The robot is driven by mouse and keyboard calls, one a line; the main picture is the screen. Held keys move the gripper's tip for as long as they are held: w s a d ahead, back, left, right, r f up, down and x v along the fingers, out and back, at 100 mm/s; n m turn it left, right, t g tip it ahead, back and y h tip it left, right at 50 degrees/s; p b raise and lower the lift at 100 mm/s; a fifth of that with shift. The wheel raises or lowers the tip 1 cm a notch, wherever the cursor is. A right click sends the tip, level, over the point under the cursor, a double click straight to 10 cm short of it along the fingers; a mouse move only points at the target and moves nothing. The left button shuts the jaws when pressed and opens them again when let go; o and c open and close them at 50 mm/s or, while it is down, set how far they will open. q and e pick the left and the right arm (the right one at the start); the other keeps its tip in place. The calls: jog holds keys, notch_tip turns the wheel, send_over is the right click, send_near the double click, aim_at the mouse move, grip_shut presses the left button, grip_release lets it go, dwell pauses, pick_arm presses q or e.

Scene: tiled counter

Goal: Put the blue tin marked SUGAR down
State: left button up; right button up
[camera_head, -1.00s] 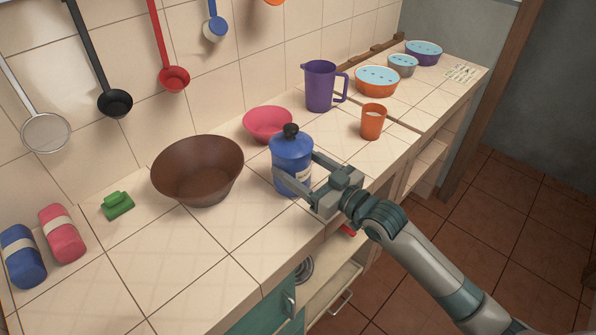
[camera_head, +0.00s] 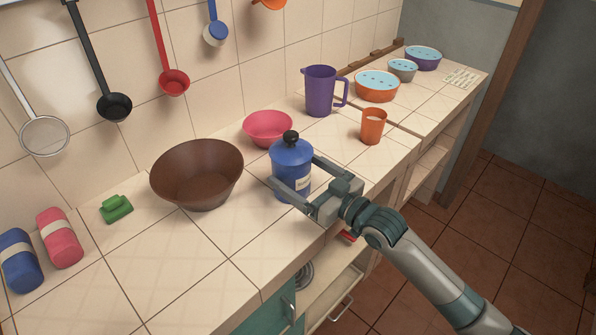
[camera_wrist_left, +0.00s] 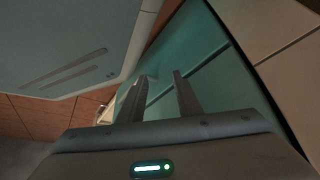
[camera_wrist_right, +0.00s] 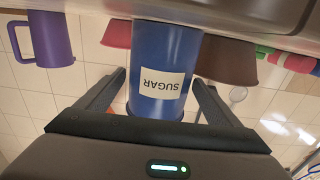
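The blue tin marked SUGAR (camera_head: 291,165), with a black knob on its lid, stands upright on the tiled counter near its front edge. In the right wrist view the tin (camera_wrist_right: 165,60) appears upside down, its white label readable. My right gripper (camera_head: 299,172) is open, one finger on each side of the tin. In the right wrist view a gap shows between the tin and at least one finger. My left gripper (camera_wrist_left: 160,88) shows only in its own wrist view. Its fingers are apart with nothing between them, in front of a teal surface.
A brown bowl (camera_head: 197,174) stands left of the tin, and a pink bowl (camera_head: 268,127) close behind it. A purple jug (camera_head: 320,90) and an orange cup (camera_head: 373,126) stand to the right.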

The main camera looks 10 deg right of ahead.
jog(key=shift+r, duration=0.15)
jog(key=shift+p+v, duration=0.35)
jog(key=shift+v, duration=0.4)
jog(key=p+v, duration=0.2)
jog(key=v, duration=0.6)
jog(key=shift+s+d, duration=0.25)
jog(key=shift+s, duration=0.05)
jog(key=shift+s+d, duration=0.35)
jog(key=shift+s, duration=0.15)
pick_arm(q)
jog(key=s+a+f+g, duration=0.2)
jog(key=s+a, duration=0.2)
jog(key=s, duration=0.5)
jog(key=shift+g+y, duration=0.3)
jog(key=shift+y, duration=0.1)
pick_arm(e)
jog(key=shift+s+d, duration=0.1)
jog(key=shift+s, duration=0.1)
pick_arm(q)
jog(key=shift+s, duration=0.25)
jog(key=shift+s, duration=0.65)
jog(key=shift+w, duration=0.2)
